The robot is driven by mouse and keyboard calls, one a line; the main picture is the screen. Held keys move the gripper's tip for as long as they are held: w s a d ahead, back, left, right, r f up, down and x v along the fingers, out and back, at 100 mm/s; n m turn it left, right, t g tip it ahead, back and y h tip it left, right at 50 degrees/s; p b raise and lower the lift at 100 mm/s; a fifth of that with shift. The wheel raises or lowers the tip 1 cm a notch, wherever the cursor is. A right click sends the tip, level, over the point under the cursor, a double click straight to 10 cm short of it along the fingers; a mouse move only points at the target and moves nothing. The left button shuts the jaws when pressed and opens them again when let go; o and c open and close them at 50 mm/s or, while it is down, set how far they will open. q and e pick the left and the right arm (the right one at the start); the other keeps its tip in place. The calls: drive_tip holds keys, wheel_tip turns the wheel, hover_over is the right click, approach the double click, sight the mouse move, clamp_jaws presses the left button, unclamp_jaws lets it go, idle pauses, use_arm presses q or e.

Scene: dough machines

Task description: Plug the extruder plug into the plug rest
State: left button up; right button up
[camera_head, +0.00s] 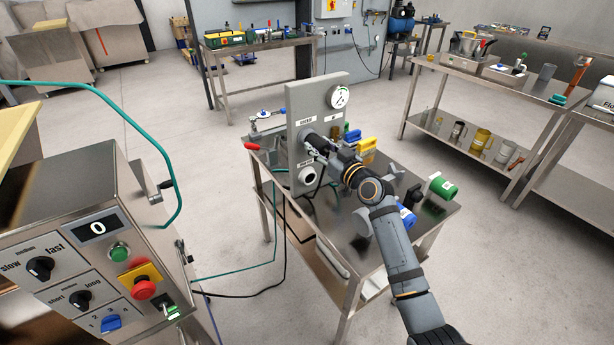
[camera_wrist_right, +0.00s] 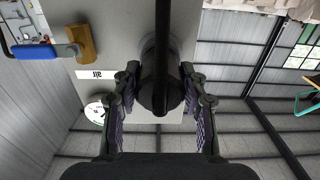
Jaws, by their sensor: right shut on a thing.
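My right gripper (camera_head: 319,146) reaches from the lower right to the front of the upright grey panel (camera_head: 330,103). It is shut on the black extruder plug (camera_head: 311,139), which is at the panel's upper black fitting; whether it is seated there I cannot tell. In the right wrist view the plug (camera_wrist_right: 160,92) sits between the two fingers, with its black cable running up the picture. The plug rest, a round socket with a pale rim (camera_head: 308,175), is lower on the panel below a small label and looks empty. My left gripper is not in view.
The panel stands on a steel table (camera_head: 345,230) with a red-handled valve (camera_head: 252,146), yellow and blue parts and a green-and-white bottle (camera_head: 442,186). Cables hang in front. A control box (camera_head: 100,240) fills the lower left. A gauge (camera_head: 339,96) is on the panel.

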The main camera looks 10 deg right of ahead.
sight(328, 154)
drive_tip(key=shift+f, duration=0.1)
drive_tip(key=shift+c, duration=0.5)
drive_tip(key=shift+s, duration=0.1)
drive_tip(key=shift+s+d, duration=0.15)
drive_tip(key=shift+s, duration=0.05)
drive_tip(key=shift+p+v, duration=0.3)
drive_tip(key=shift+v, duration=0.95)
drive_tip(key=shift+p+v, duration=0.6)
drive_tip(key=shift+v, duration=2.55)
